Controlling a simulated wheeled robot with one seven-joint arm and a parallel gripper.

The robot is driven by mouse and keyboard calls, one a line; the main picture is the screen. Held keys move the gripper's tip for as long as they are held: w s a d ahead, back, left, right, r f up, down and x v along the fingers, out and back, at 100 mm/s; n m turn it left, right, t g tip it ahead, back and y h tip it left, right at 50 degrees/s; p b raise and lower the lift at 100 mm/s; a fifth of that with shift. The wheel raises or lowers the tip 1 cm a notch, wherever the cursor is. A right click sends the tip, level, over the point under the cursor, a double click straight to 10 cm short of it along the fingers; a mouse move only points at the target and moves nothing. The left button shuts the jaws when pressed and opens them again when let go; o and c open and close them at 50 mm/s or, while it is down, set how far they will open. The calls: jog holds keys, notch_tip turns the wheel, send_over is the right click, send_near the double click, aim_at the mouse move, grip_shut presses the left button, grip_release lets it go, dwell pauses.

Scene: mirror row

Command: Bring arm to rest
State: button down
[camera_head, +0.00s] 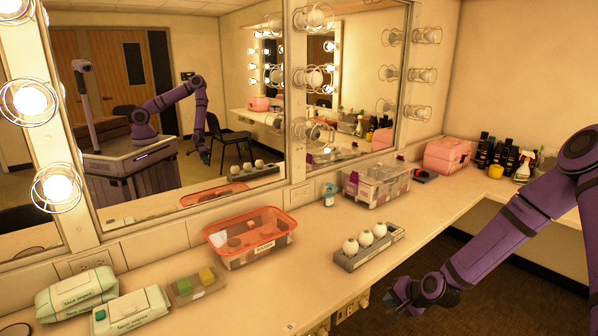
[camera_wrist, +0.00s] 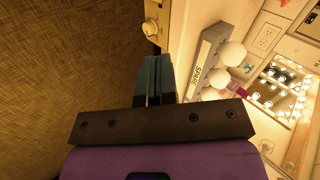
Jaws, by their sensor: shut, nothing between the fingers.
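My purple arm (camera_head: 520,222) reaches in from the right side of the head view, bent, with its wrist low. My gripper (camera_head: 394,298) hangs in front of the counter's front edge, over the dark floor. In the wrist view my gripper (camera_wrist: 154,72) has its two dark fingers together with nothing between them. The grey holder (camera_head: 368,248) with white round bulbs stands on the counter, apart from the gripper. The holder (camera_wrist: 206,62) also shows in the wrist view, to the right of the fingers.
The counter (camera_head: 290,280) runs along the mirrors (camera_head: 200,100). On it stand a red-rimmed bin (camera_head: 250,257), a clear bin (camera_head: 376,190), wipes packs (camera_head: 130,310), a small box (camera_head: 196,284), a pink case (camera_head: 447,155) and bottles (camera_head: 500,150). The floor (camera_wrist: 60,90) beside the counter looks clear.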

jog(key=s+d+r+n+g+h, duration=0.15)
jog(key=s+r, duration=0.25)
jog(key=r, duration=0.6)
jog(key=s+d+r+n+h, duration=0.1)
jog(key=s+r+n+h, duration=0.15)
jog(key=r, duration=0.85)
jog(key=s+d+r+n+g+h, duration=0.15)
jog(key=s+r, duration=0.25)
jog(key=r, duration=0.6)
jog(key=s+a+r+n, duration=0.1)
jog(key=s+r, duration=0.6)
jog(key=s, duration=0.4)
jog(key=s+r+n+t, duration=0.1)
jog(key=s+r, duration=0.7)
jog(key=s, duration=0.3)
jog(key=shift+s+a+n, duration=0.3)
jog(key=shift+a+n, duration=0.05)
jog(key=shift+a, duration=0.05)
